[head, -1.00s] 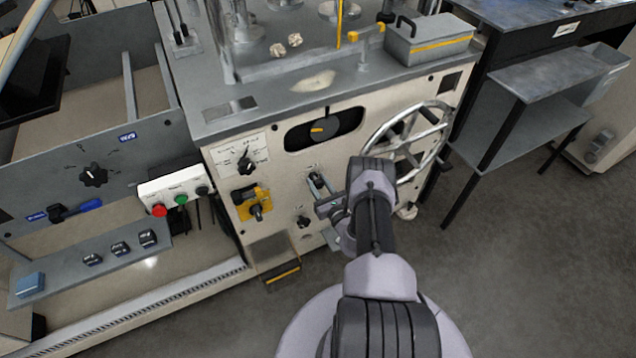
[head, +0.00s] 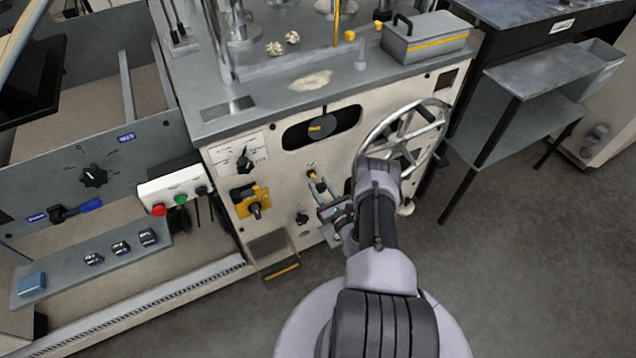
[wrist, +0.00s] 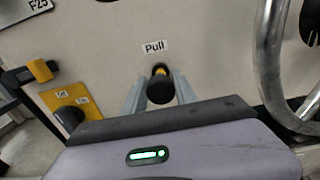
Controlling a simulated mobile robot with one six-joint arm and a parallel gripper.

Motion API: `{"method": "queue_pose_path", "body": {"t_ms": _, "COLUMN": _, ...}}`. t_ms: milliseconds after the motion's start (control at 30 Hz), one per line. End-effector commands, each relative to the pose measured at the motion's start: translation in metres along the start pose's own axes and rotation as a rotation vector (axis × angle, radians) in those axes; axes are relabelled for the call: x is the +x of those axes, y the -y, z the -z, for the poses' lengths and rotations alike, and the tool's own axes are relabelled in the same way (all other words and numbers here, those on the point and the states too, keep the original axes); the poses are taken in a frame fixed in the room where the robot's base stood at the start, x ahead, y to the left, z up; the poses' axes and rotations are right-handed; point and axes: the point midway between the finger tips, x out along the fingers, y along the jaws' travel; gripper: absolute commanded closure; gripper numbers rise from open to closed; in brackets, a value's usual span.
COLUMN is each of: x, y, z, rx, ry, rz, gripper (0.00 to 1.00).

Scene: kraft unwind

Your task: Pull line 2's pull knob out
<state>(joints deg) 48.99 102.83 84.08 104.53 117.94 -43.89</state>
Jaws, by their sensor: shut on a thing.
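The pull knob (wrist: 160,90) is black with a yellow stem behind it, on the cream machine panel under a "Pull" label (wrist: 154,47). In the head view its yellow part (head: 311,175) shows above my gripper's fingers. My gripper (wrist: 160,92) has one grey finger on each side of the knob and is shut on it. My gripper also shows in the head view (head: 321,187), reaching the panel from the lower right. The rear of the fingers is hidden by my wrist housing in the wrist view.
A spoked handwheel (head: 408,140) stands close to the right of my wrist. A yellow-plated switch (head: 251,203) is left of the knob, and a small black knob (head: 302,219) is below it. The floor (head: 510,270) to the right is clear.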

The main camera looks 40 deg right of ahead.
Motion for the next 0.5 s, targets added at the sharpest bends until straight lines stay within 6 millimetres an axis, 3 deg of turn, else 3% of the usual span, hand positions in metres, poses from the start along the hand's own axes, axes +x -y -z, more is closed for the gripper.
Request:
{"method": "queue_pose_path", "body": {"t_ms": 133, "x": -0.0029, "y": -0.0014, "z": 0.0037, "rx": 0.005, "ry": -0.008, "rz": 0.001, "gripper": 1.0}}
{"method": "queue_pose_path", "body": {"t_ms": 167, "x": -0.0029, "y": -0.0014, "z": 0.0038, "rx": 0.005, "ry": -0.008, "rz": 0.001, "gripper": 0.6}}
{"method": "queue_pose_path", "body": {"t_ms": 233, "x": -0.0025, "y": -0.0012, "z": 0.0034, "rx": 0.004, "ry": -0.007, "rz": 0.001, "gripper": 0.46}}
{"method": "queue_pose_path", "body": {"t_ms": 500, "x": -0.0016, "y": -0.0007, "z": 0.0023, "rx": 0.003, "ry": -0.005, "rz": 0.001, "gripper": 0.45}}
